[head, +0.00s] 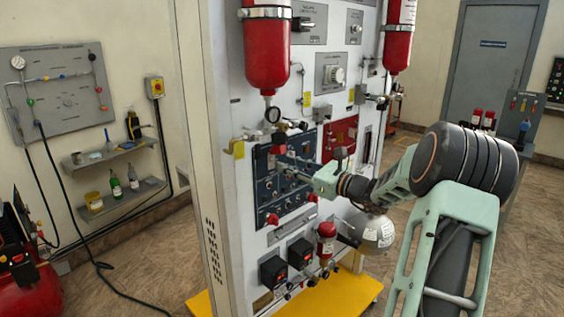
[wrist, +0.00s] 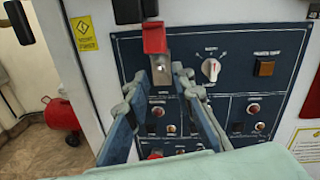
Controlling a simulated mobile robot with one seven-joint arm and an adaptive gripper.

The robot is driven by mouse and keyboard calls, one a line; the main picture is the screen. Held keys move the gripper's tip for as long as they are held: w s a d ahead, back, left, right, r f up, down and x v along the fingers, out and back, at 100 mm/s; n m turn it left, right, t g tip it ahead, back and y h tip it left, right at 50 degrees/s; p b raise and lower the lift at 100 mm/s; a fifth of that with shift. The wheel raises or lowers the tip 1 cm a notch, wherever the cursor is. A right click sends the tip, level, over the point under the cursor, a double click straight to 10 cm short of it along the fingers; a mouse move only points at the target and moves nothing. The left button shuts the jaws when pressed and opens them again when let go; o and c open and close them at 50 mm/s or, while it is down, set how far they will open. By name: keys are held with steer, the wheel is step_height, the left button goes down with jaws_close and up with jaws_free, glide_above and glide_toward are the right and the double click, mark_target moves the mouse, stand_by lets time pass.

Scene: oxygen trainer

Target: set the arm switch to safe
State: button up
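The dark blue control panel (wrist: 255,90) fills the wrist view; it also shows in the head view (head: 265,190). At its upper left is a switch with a red guard (wrist: 154,38), standing out above a metal plate (wrist: 158,62); the guard looks raised. The switch lever on the plate is too small to read. The labels are illegible, so I cannot confirm this is the arm switch. My gripper (wrist: 160,78) has its two fingers apart, one on each side just below the plate, with nothing visible between them. It also shows in the head view (head: 290,162), close to the panel.
Small knobs and lamps fill the panel below. A black handle (wrist: 130,10) is above left. Red cylinders (head: 267,45) hang above the panel.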

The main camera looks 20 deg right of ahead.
mark_target(275, 160)
steer(key=shift+x, duration=1.6)
jaws_close()
